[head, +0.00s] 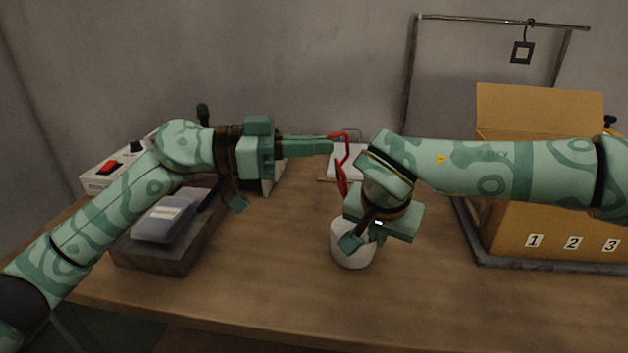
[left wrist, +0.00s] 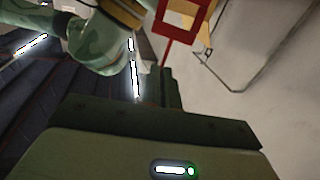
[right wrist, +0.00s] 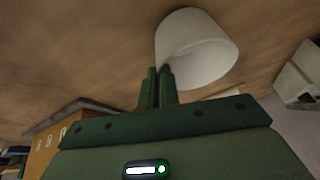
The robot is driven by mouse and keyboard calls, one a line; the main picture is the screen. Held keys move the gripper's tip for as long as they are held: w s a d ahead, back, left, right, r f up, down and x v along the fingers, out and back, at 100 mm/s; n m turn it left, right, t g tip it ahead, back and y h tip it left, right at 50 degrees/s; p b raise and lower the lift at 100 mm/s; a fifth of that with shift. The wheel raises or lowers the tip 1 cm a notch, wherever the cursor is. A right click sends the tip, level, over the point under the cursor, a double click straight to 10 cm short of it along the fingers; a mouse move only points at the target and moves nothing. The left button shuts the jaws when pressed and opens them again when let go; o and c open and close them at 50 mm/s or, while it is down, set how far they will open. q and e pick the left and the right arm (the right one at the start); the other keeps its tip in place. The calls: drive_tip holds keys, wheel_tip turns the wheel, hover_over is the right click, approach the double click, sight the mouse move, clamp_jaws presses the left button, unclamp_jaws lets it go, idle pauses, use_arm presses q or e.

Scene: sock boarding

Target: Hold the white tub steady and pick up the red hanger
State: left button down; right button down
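The white tub (head: 352,252) stands upright on the table, below my right gripper (head: 378,236). In the right wrist view the fingers (right wrist: 157,87) are close together at the rim of the tub (right wrist: 195,50) and look shut on its wall. The red hanger (head: 345,160) is at the fingertips of my left gripper (head: 330,146). In the left wrist view its square red frame (left wrist: 160,22) and thin stem run down to the fingers (left wrist: 170,88), which look closed on it.
A numbered cardboard box (head: 540,225) stands at right. The table's front middle is clear.

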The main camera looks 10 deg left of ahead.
use_arm(q)
drive_tip(key=shift+r, duration=0.9)
use_arm(e)
drive_tip(key=shift+a, duration=0.1)
drive_tip(key=c, duration=1.6)
unclamp_jaws()
drive_tip(key=shift+o, duration=0.2)
